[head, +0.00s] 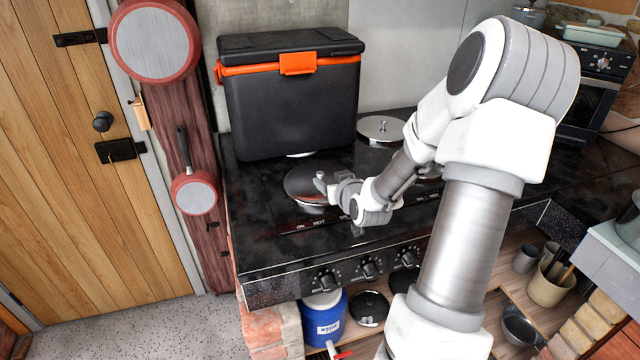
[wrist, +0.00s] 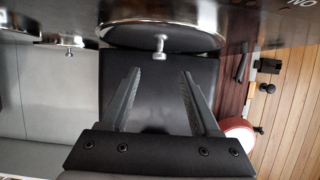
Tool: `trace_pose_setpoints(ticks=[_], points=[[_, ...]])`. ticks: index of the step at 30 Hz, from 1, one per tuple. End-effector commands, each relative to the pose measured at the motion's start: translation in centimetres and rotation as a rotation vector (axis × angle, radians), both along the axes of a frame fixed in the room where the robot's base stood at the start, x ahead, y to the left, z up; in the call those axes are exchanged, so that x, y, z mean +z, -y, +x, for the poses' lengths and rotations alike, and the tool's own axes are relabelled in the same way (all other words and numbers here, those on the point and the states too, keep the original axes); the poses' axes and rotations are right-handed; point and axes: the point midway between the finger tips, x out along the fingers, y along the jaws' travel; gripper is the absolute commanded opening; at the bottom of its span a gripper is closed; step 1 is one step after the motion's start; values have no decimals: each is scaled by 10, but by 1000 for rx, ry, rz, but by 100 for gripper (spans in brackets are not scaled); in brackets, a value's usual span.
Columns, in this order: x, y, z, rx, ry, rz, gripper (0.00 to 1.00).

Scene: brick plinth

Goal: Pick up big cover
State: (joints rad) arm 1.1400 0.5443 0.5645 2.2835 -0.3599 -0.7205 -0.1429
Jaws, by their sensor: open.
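The big cover (head: 303,186) is a round, shiny metal lid that lies on the left front part of the black stove top. In the wrist view, the cover (wrist: 165,35) is at the top, and its small metal knob (wrist: 160,47) stands out between and beyond my fingertips. My gripper (wrist: 161,72) is open and empty, with its two fingers apart on either side of the knob's line. In the head view, my gripper (head: 328,187) is at the cover's right side, close to the knob. It hides part of the cover. I cannot tell whether they touch.
A black cooler box (head: 290,105) with an orange latch stands right behind the cover. A second metal lid (head: 382,129) lies behind my arm. Stove knobs (head: 368,269) line the front panel. Pans (head: 194,192) hang on the left post.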

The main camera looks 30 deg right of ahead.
Motion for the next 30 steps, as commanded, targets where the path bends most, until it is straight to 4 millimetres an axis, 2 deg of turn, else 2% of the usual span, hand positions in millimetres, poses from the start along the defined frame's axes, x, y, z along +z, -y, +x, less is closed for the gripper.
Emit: trace_pose_setpoints(ticks=[4, 14, 22, 30], points=[[-11, 5, 23, 0, 0, 3, 63], [-20, 12, 44, 0, -1, 1, 63], [-35, 20, 75, 1, 0, 0, 63], [-37, 22, 82, 0, -1, 0, 63]])
